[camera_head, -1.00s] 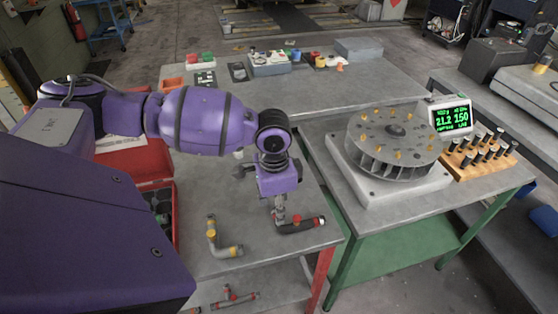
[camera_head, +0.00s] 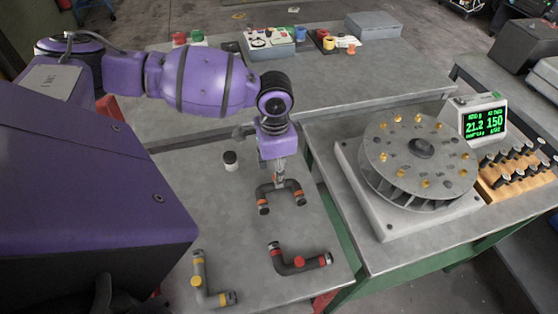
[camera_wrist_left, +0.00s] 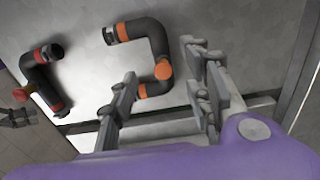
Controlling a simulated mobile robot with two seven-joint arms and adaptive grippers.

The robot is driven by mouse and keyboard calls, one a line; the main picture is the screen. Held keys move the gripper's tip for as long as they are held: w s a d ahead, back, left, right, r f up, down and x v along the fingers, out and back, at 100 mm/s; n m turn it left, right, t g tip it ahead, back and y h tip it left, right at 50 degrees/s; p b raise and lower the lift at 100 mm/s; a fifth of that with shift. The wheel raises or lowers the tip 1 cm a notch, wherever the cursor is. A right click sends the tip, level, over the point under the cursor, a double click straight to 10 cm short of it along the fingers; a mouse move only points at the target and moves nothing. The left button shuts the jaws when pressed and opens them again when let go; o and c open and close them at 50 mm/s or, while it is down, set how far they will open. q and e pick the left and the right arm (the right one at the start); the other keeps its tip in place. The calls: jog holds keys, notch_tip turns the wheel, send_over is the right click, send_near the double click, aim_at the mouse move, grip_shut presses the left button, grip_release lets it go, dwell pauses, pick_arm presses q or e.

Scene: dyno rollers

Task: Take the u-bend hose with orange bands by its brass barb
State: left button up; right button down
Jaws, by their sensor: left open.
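The u-bend hose with orange bands (camera_head: 295,190) lies on the grey bench, its open side toward the front in the head view. In the left wrist view the black hose (camera_wrist_left: 157,38) curves past an orange round part, with orange bands near its ends. I cannot clearly make out the brass barb. My left gripper (camera_head: 279,178) points down over the back of the hose. In the left wrist view its two fingers (camera_wrist_left: 168,92) are spread apart, with the hose's near end between them in the picture; nothing appears gripped.
A red-banded hose (camera_head: 299,264) and a yellow-banded hose (camera_head: 203,284) lie nearer the front edge. A small black-capped jar (camera_head: 231,161) stands left of the gripper. A finned rotor (camera_head: 420,170) sits on the right bench beside a display (camera_head: 482,120).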

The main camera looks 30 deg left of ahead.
aim_at(279, 191)
pick_arm(q)
jog(key=shift+s+d+f, duration=0.1)
jog(key=shift+f, duration=0.7)
jog(key=f, duration=0.4)
jog(key=shift+w+f, duration=0.3)
grip_shut()
jog(key=shift+r, duration=0.1)
